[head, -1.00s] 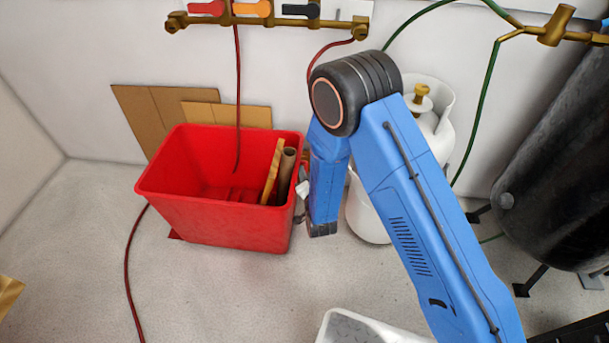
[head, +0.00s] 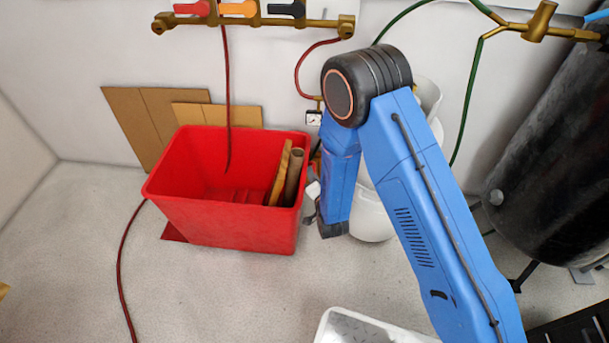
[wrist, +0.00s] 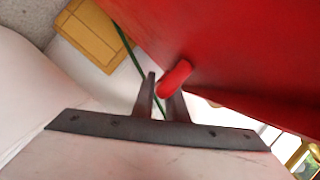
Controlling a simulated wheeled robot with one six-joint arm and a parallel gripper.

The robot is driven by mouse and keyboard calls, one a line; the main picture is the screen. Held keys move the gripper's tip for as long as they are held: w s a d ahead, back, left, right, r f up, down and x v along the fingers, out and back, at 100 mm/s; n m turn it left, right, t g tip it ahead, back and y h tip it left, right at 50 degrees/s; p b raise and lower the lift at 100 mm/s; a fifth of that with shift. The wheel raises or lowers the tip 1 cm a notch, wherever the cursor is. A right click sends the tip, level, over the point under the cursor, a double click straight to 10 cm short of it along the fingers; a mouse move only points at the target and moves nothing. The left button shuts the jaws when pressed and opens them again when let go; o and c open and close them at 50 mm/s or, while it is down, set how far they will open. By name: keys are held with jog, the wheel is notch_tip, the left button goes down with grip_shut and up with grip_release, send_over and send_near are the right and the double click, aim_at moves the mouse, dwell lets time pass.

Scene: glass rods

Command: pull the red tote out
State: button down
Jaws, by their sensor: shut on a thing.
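The red tote (head: 225,222) stands on the floor left of my arm in the head view, open at the top. A yellowish wooden piece (head: 280,175) and a brown tube (head: 295,178) lean inside its right end. My gripper (head: 313,192) is at the tote's right side, partly hidden by my blue arm. In the wrist view my gripper (wrist: 163,100) is shut on a small red handle (wrist: 175,78) beside the tote's red wall (wrist: 225,50).
A red hose (head: 227,90) hangs down into the tote; another hose (head: 122,270) lies on the floor at left. Cardboard (head: 150,120) leans behind. A white cylinder (head: 372,215) stands behind my arm, a black tank (head: 555,170) at right, a white bin (head: 350,330) in front.

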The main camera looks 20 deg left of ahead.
jog(key=shift+w+d, duration=0.25)
jog(key=shift+d, duration=1)
jog(key=c, duration=2)
grip_release()
jog(key=shift+d, duration=0.15)
jog(key=shift+c, duration=0.2)
